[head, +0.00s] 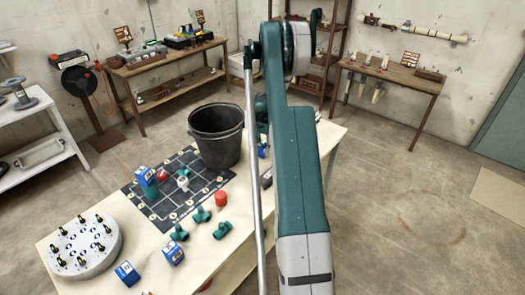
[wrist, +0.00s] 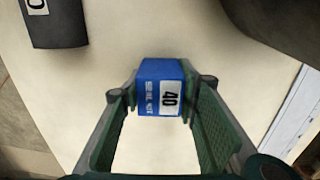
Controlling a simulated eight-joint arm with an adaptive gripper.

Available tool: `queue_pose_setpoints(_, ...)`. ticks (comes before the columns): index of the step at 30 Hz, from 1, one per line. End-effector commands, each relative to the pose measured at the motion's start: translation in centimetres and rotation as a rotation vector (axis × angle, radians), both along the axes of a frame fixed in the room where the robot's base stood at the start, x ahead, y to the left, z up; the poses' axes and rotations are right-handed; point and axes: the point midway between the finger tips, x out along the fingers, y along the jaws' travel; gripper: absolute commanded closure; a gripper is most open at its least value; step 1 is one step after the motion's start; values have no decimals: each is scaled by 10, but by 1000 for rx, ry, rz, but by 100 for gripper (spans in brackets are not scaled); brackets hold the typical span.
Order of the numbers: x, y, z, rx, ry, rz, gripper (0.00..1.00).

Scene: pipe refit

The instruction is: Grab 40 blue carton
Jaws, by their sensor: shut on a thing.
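The blue carton with a white label reading 40 (wrist: 158,80) is between the two green finger pads of my gripper (wrist: 163,98) in the wrist view. My gripper is shut on it, with the pads on its left and right sides. The pale tabletop (wrist: 105,85) lies below; I cannot tell whether the carton touches it. In the head view my arm hides most of the gripper. A small blue patch (head: 262,151) beside the arm may be this carton.
A black bucket (head: 216,138) stands at the back of the table beside a dark gridded mat (head: 150,205). Other blue cartons (head: 172,251), teal pipe fittings (head: 201,215), a red cap (head: 221,199) and a round white carousel (head: 85,262) occupy the table's left and front.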

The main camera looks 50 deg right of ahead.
Motion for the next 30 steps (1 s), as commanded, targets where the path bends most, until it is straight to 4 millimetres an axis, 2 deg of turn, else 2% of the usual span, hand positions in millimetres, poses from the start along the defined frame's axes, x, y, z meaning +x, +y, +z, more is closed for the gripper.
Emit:
queue_pose_setpoints(8,0,0,11,0,0,0,81)
queue_pose_setpoints(14,0,0,33,0,0,0,81)
queue_pose_setpoints(24,0,0,81,0,0,0,81)
queue_pose_setpoints(30,0,0,97,0,0,0,81)
